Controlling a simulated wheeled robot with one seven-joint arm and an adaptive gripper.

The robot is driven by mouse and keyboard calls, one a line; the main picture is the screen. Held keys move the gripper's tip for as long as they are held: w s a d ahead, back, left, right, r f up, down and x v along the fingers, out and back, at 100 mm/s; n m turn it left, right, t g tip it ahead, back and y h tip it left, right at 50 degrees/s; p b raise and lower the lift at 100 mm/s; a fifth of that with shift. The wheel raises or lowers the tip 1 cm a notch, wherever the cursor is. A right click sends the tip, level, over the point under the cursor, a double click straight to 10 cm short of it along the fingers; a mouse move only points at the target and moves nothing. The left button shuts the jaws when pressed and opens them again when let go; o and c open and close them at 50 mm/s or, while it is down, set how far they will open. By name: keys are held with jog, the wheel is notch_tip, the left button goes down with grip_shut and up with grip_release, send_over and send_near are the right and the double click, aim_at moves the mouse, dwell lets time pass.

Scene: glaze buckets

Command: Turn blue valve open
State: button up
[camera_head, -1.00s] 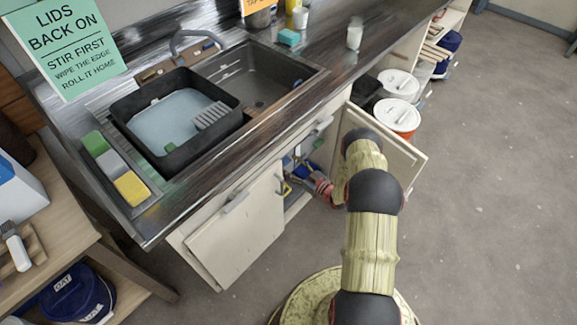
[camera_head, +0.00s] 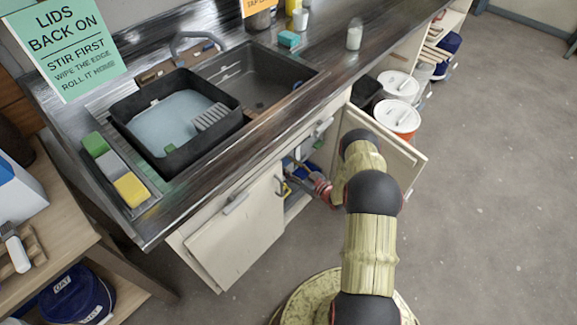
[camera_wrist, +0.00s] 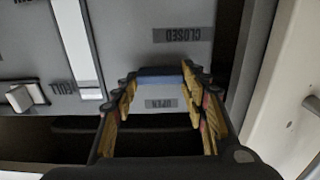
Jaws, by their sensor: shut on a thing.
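In the wrist view, the blue valve (camera_wrist: 160,81) shows as a short blue bar between my two fingertips. A label reading CLOSED is upside down above it, and an upside-down OPEN label shows below it, between the fingers. My gripper (camera_wrist: 160,76) is shut on the blue valve, one finger at each end of the bar. In the head view, my gripper (camera_head: 299,165) reaches into the open cabinet under the sink counter; its fingertips and the valve are hard to make out there.
A grey lever (camera_wrist: 22,97) sits left in the wrist view. In the head view, the open cabinet door (camera_head: 405,160) stands right of my arm and the other door (camera_head: 235,240) is left of the opening. White-lidded buckets (camera_head: 396,116) stand beyond. Floor at right is clear.

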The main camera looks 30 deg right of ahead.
jog(key=shift+c, duration=0.9)
jog(key=m+b, duration=0.1)
jog(key=m, duration=0.2)
jog(key=shift+d+m, duration=0.1)
jog(key=shift+m, duration=0.2)
jog(key=m+b, duration=0.1)
jog(key=m, duration=0.4)
jog(key=shift+w+d+f+b, duration=0.1)
jog(key=shift+b, duration=0.2)
jog(key=m, duration=0.5)
jog(key=shift+b, duration=0.3)
jog(key=shift+d+f+m, duration=0.1)
jog(key=shift+m, duration=2.1)
jog(key=o, duration=1.2)
jog(key=shift+c, duration=0.2)
